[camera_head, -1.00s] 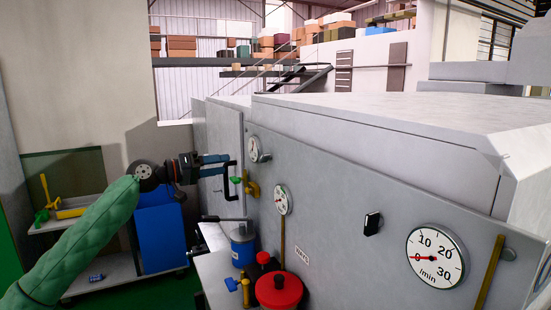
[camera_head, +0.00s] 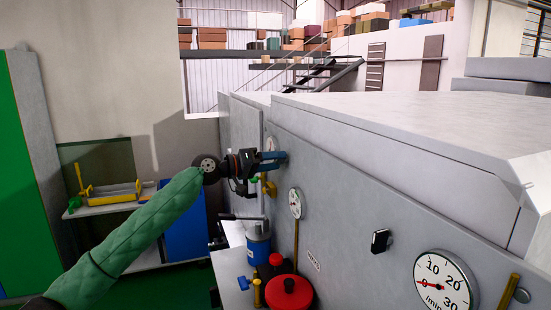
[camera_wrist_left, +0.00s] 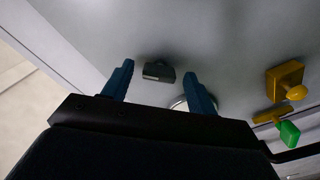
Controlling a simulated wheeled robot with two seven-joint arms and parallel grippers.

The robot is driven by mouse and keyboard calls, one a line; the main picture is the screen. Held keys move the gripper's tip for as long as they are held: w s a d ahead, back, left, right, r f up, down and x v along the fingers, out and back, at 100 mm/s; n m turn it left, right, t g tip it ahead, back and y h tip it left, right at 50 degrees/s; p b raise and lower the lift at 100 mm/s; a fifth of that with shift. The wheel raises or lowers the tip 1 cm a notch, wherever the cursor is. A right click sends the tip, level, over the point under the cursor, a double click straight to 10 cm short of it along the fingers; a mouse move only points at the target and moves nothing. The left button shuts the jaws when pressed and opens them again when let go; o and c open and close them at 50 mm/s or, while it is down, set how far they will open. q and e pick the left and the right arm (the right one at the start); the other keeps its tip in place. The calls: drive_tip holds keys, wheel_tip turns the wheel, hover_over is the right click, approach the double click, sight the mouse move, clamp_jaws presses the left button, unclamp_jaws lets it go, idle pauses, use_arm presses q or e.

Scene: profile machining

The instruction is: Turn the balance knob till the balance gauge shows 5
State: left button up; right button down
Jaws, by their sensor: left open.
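My left gripper (camera_head: 280,158) is open at the grey machine panel, in front of the far gauge (camera_head: 271,143), which it partly covers. In the left wrist view a small dark knob (camera_wrist_left: 158,72) lies between the two blue fingertips, with a gap on either side. A round gauge rim (camera_wrist_left: 179,103) shows there, mostly hidden by the gripper body, so its reading cannot be seen. A second small gauge (camera_head: 295,203) sits lower on the panel, too small to read. I cannot make out a balance label. My right gripper is not in view.
A large l/min gauge (camera_head: 445,281) and a black knob (camera_head: 381,241) are nearer on the panel. A red container (camera_head: 289,293) and a blue canister (camera_head: 258,246) stand below.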

use_arm(q)
drive_tip(key=shift+w+d, duration=0.1)
drive_tip(key=shift+d, duration=0.15)
drive_tip(key=shift+c, duration=0.2)
